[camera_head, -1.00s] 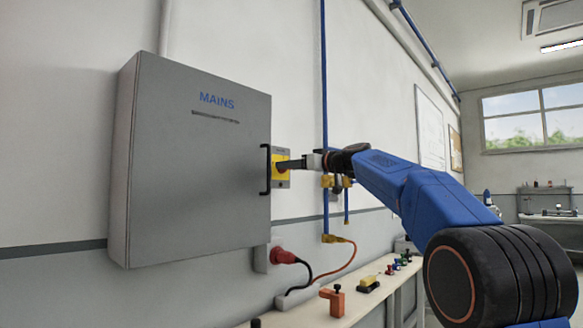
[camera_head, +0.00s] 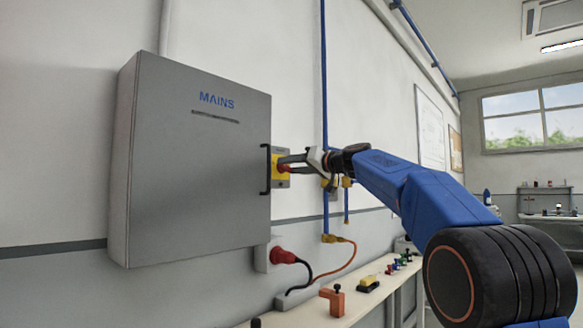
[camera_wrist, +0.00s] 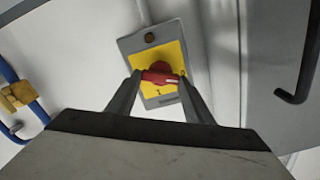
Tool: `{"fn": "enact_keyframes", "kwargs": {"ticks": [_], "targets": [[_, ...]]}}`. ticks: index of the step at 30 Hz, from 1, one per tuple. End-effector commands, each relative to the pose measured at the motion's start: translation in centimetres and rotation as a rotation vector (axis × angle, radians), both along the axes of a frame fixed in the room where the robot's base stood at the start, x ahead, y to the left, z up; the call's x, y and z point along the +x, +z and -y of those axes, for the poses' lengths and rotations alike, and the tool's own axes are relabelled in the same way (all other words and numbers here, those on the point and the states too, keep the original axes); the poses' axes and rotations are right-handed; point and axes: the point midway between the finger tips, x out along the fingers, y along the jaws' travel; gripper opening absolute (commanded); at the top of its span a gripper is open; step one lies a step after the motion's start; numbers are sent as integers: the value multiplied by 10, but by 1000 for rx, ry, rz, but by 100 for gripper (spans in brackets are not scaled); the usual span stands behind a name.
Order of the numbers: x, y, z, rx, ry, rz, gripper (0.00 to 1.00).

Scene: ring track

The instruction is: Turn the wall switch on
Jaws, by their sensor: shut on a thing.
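The wall switch (camera_wrist: 152,46) is a grey plate with a yellow face on the wall, just right of the grey MAINS cabinet. In the wrist view its red rotary handle (camera_wrist: 158,77) sits between my two fingertips, and a mark like "I" shows below it. My gripper (camera_wrist: 157,79) is shut on the red handle, one finger at each end. In the head view the switch (camera_head: 279,165) is partly hidden behind the cabinet edge and my gripper (camera_head: 283,164), which reaches it from the right.
The MAINS cabinet (camera_head: 200,190) with its black handle (camera_head: 265,169) juts out close left of my gripper. Blue pipes and yellow fittings (camera_head: 328,238) are behind my wrist. A red plug (camera_head: 284,256) and a narrow shelf with small items (camera_head: 336,300) lie below.

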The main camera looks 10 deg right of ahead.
Motion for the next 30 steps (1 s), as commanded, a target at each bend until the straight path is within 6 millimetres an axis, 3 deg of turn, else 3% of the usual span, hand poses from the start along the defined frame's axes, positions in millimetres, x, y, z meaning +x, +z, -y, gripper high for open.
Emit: {"fn": "enact_keyframes", "kwargs": {"ticks": [30], "targets": [[1, -3, 3, 752, -1, -547, 24]]}}
